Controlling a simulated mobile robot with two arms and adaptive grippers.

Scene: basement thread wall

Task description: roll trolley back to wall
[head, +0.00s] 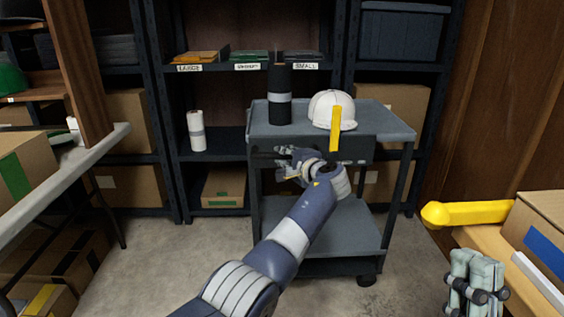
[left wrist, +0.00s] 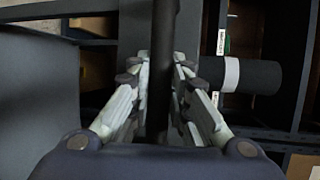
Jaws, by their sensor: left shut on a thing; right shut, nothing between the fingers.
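The grey trolley (head: 375,123) stands on the floor at the centre of the head view, with a flat top, a lower shelf and dark casters. My left gripper (head: 290,163) is at its near side and shut on a dark bar, the trolley's handle. The left wrist view shows that handle (left wrist: 163,70) running between the fingers. A dark roll with a grey band (head: 280,95) stands upright on the trolley top, beside a white helmet (head: 325,107). My right gripper (head: 476,275) is shut and empty at the lower right, away from the trolley.
Dark shelving (head: 340,60) with labelled bins stands close behind the trolley. A white roll (head: 196,130) stands on a shelf. A light-topped bench (head: 65,175) lies left. A yellow object (head: 465,213) and a box (head: 540,225) are at right. Bare floor (head: 175,255) shows left of the trolley.

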